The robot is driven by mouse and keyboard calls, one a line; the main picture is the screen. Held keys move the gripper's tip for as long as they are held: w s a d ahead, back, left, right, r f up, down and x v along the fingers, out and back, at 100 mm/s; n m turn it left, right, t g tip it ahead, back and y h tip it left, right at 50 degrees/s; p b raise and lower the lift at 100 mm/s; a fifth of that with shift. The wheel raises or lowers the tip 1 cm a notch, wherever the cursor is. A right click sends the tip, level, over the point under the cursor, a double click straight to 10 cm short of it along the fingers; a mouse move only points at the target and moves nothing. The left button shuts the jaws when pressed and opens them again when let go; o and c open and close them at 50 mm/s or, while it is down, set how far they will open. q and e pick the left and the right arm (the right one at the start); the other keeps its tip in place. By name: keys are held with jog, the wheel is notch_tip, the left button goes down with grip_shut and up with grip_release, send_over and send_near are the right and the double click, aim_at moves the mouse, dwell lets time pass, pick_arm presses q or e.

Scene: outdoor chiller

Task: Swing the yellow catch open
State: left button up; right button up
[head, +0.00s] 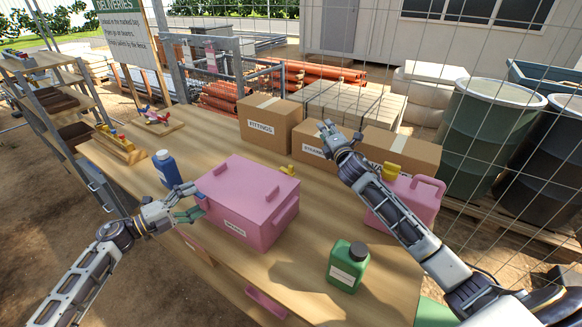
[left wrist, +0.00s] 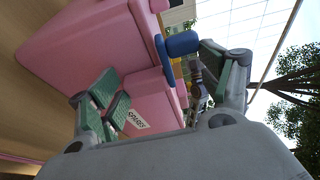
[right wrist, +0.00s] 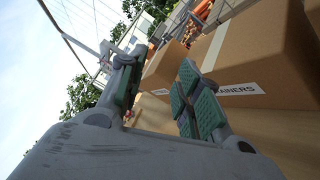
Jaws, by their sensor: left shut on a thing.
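A pink lidded box (head: 247,200) stands on the wooden table. A small yellow piece (head: 287,170), which looks like the yellow catch, shows at its back right edge. A blue piece (head: 201,197) sits at the box's left end, and it also shows in the left wrist view (left wrist: 182,43). My left gripper (head: 188,213) is at that end, its fingers around the blue piece; the exact contact is partly hidden. My right gripper (head: 328,132) is open and empty, raised in front of the cardboard boxes, apart from the pink box.
A blue bottle (head: 167,169) stands left of the pink box and a green bottle (head: 347,267) at front right. A pink can (head: 408,200) with a yellow cap stands under my right arm. Cardboard boxes (head: 270,123) line the back. The table's front middle is clear.

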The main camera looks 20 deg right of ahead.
jog(key=s+a+n+t+y, duration=0.2)
jog(key=s+a+n+y, duration=0.35)
jog(key=n, duration=0.55)
jog(key=n+g+y, duration=0.5)
jog(key=n+y, duration=0.1)
jog(key=n, duration=0.5)
send_near(293, 168)
jog(key=shift+s+d, duration=0.2)
jog(key=shift+s, duration=0.25)
jog(key=shift+w+a, duration=0.1)
jog(key=shift+w, duration=0.05)
jog(key=shift+x, duration=5.8)
jog(key=shift+w, duration=0.1)
grip_shut()
